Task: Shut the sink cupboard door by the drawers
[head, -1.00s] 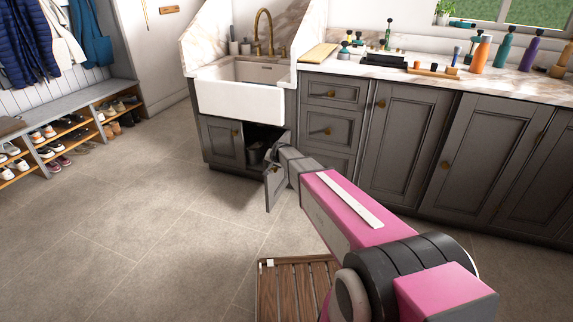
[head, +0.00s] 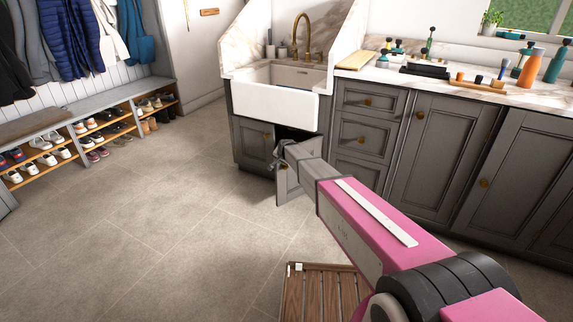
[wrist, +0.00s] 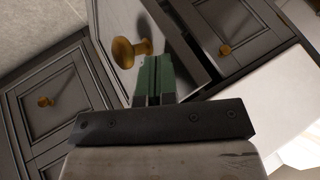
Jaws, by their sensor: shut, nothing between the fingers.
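The sink cupboard stands under the white sink (head: 275,100). Its door by the drawers (head: 287,188) is partly open, jutting into the room, with a dark gap behind it. Its other door (head: 254,143) is shut. In the wrist view, the open door (wrist: 151,30) is close up with its brass knob (wrist: 130,50). My gripper (wrist: 153,66) has green fingers, shut and empty, beside this knob and over the door's surface near its edge. I cannot tell whether they touch it. In the head view, my arm's end covers the door's upper part, and the fingers are hard to make out.
The drawers (head: 364,130) and further grey cupboards (head: 430,150) stand to the right, all shut. A wooden slatted mat (head: 318,292) lies on the floor beneath my arm. A shoe bench (head: 100,112) is at the left. The floor between is clear.

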